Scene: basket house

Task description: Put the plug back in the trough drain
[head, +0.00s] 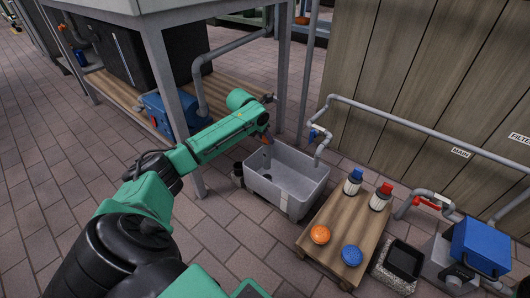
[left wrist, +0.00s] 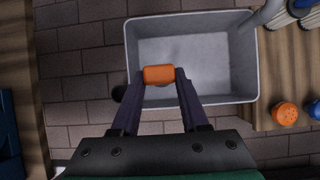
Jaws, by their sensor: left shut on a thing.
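My left gripper (left wrist: 160,78) is shut on an orange plug (left wrist: 159,73), held crosswise between its fingertips. In the left wrist view the plug overlaps the near left part of the grey trough (left wrist: 215,62). In the head view the left gripper (head: 266,134) is above the back left end of the trough (head: 268,190), at a height I cannot judge exactly. The trough's inside looks bare and empty. My right gripper is not in view.
A low wooden stand (head: 322,215) right of the trough holds an orange knob-like lid (head: 320,234), a blue one (head: 351,254) and two bottles (head: 380,197). A grey tap pipe (head: 322,146) reaches over the trough's back. A metal table leg (head: 183,110) stands left of the trough.

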